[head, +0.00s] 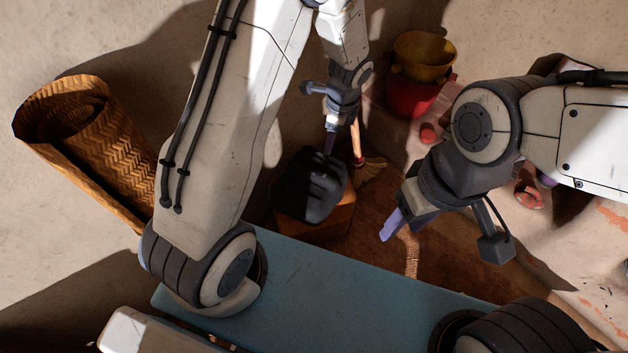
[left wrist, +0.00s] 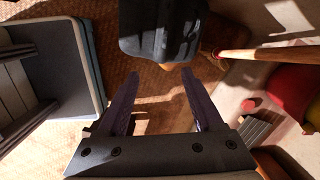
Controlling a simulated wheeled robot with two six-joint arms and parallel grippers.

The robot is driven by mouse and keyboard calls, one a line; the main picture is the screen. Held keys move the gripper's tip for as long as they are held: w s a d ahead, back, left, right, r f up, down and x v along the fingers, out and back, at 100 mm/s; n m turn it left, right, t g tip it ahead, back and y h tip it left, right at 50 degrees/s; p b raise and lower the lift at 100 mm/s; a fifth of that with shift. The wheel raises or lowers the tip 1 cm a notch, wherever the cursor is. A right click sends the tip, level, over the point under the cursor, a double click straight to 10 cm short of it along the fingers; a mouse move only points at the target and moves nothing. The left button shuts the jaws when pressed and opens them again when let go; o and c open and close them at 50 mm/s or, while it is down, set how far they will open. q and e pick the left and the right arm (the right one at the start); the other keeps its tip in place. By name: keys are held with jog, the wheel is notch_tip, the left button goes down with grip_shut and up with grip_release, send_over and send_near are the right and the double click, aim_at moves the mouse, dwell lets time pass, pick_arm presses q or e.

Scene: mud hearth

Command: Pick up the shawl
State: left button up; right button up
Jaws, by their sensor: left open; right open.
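The shawl (head: 312,188) looks like a dark, nearly black folded cloth, draped over a brown wooden block or stool (head: 335,222). In the left wrist view the shawl (left wrist: 160,32) hangs at the top, just beyond the fingertips. My left gripper (head: 331,143) points down close above the shawl's far edge; in the left wrist view its jaws (left wrist: 160,73) are apart with nothing between them. My right gripper (head: 392,226) is open and empty, to the right of the shawl and apart from it. Part of the stool is hidden under the cloth.
A broom (head: 368,170) stands right behind the shawl, close to my left gripper. A yellow pot (head: 424,55) and a red pot (head: 408,97) stand at the back. Brown matting (head: 450,262) covers the floor to the right.

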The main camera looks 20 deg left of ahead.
pick_arm(q)
jog(key=w+a+f+m+b, duration=0.25)
jog(key=a+f, duration=0.25)
jog(key=f, duration=0.6)
jog(key=b, duration=0.1)
send_over(312, 171)
jog(key=f, duration=0.5)
jog(key=shift+s+d+f, duration=0.15)
jog(key=shift+s+d, duration=0.05)
jog(key=shift+d, duration=0.05)
jog(key=shift+w+a+f+b, duration=0.1)
jog(key=shift+f+b, duration=0.45)
jog(key=shift+f, duration=0.95)
jog(key=shift+w+a+f+b, duration=0.1)
jog(key=shift+f+b, duration=0.45)
jog(key=shift+f, duration=0.9)
grip_shut()
pick_arm(e)
notch_tip(312, 171, down, 7)
